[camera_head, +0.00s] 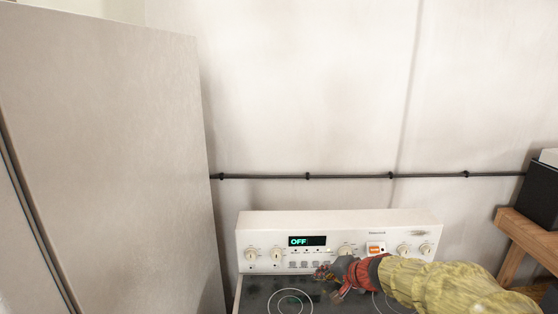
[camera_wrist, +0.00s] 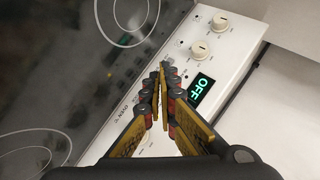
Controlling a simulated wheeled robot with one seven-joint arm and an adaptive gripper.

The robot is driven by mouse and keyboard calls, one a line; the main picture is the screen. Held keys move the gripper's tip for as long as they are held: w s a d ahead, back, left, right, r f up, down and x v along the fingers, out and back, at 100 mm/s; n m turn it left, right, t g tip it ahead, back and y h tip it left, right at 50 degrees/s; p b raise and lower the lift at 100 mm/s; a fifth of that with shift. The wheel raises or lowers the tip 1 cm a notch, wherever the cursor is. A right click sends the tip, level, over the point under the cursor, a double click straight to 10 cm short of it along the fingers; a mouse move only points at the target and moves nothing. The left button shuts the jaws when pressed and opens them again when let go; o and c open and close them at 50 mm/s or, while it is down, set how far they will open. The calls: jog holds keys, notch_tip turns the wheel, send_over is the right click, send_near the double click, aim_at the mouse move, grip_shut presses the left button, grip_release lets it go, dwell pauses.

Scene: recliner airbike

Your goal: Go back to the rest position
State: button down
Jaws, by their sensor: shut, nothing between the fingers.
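My gripper (camera_head: 322,272) is at the end of my yellow-sleeved arm, which reaches in from the lower right in the head view. It is in front of the stove's control panel (camera_head: 292,226), over the back of the black cooktop (camera_head: 258,292). In the wrist view the gripper (camera_wrist: 160,72) is shut with its fingertips together and nothing between them. The green display (camera_wrist: 202,88) beside it reads OFF, and so does the display in the head view (camera_head: 307,241). Whether the fingertips touch the panel I cannot tell.
Knobs (camera_head: 276,254) and an orange switch (camera_head: 376,249) line the panel. A tall pale cabinet or fridge (camera_head: 105,130) stands left of the stove. A dark pipe (camera_head: 340,176) runs along the wall. A wooden stand (camera_head: 527,236) with a dark box (camera_head: 541,193) is at the right.

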jog(key=s+r+n+g+h, duration=0.1)
jog(key=s+r+n, duration=0.3)
jog(key=s, duration=0.8)
jog(key=s+r+n+g+h, duration=0.15)
jog(key=s+r, duration=0.45)
jog(key=s, duration=0.7)
jog(key=s+d+n+h, duration=0.2)
jog(key=s+d, duration=0.3)
jog(key=s, duration=0.6)
jog(key=shift+d+f+h, duration=0.2)
jog(key=shift+d+h, duration=0.1)
jog(key=shift+h, duration=0.05)
jog(key=shift+w, duration=0.1)
